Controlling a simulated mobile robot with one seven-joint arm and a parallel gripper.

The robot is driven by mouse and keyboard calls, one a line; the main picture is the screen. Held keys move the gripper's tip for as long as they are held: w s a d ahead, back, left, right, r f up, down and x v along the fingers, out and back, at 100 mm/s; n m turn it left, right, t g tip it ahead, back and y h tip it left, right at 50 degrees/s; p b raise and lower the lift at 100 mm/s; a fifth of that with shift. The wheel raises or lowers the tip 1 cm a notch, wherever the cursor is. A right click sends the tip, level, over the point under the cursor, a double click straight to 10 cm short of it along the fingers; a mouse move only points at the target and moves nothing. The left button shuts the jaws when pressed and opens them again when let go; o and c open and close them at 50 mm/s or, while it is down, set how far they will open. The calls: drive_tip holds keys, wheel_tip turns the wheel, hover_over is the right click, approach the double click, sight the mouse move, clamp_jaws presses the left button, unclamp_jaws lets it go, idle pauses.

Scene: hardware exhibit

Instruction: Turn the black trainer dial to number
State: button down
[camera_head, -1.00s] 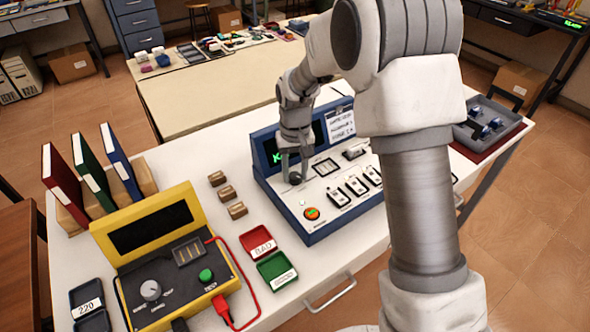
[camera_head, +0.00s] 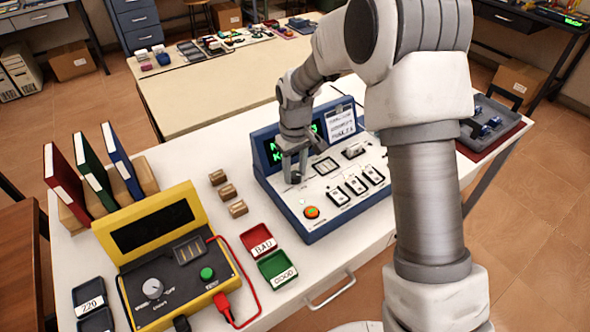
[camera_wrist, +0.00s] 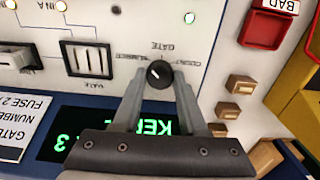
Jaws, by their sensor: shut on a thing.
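The black trainer dial (camera_wrist: 158,73) is a small round knob on the white panel of the blue trainer console (camera_head: 322,222). In the wrist view its white pointer mark leans up and left, toward the printed word NUMBER; GATE and COUNT are printed above and to the right. My gripper (camera_wrist: 159,84) is shut on the dial, one finger on each side. In the head view my gripper (camera_head: 292,174) comes down on the panel's left part and mostly hides the dial. The console's screen (camera_wrist: 100,130) shows green text, partly covered by my gripper.
The console also bears an orange button (camera_head: 312,212), several switches (camera_head: 356,184) and a paper note (camera_head: 340,122). Left of it are small wooden blocks (camera_head: 228,192), red and green trays (camera_head: 258,240) and a yellow tester (camera_head: 170,285). A grey tray (camera_head: 490,122) stands at right.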

sight(295, 174)
drive_tip(key=shift+c, duration=2.2)
unclamp_jaws()
drive_tip(key=shift+r, duration=0.1)
wheel_tip(295, 174, up, 17)
drive_tip(key=p, duration=0.2)
drive_tip(key=shift+r, duration=0.15)
drive_tip(key=s+d+r+m+t+p, duration=0.1)
drive_tip(key=s+d+r+m+t, duration=0.1)
drive_tip(key=s+d+r, duration=0.55)
drive_tip(key=s+d+r+m+t+p, duration=0.1)
drive_tip(key=s+d+r+m+t, duration=0.2)
drive_tip(key=s, duration=0.7)
drive_tip(key=s+d+m, duration=0.2)
drive_tip(key=s+d, duration=0.1)
drive_tip(key=s, duration=0.5)
drive_tip(key=shift+d+f+t+p, duration=0.2)
drive_tip(key=shift+d+t+p, duration=0.1)
drive_tip(key=shift+d+p, duration=0.1)
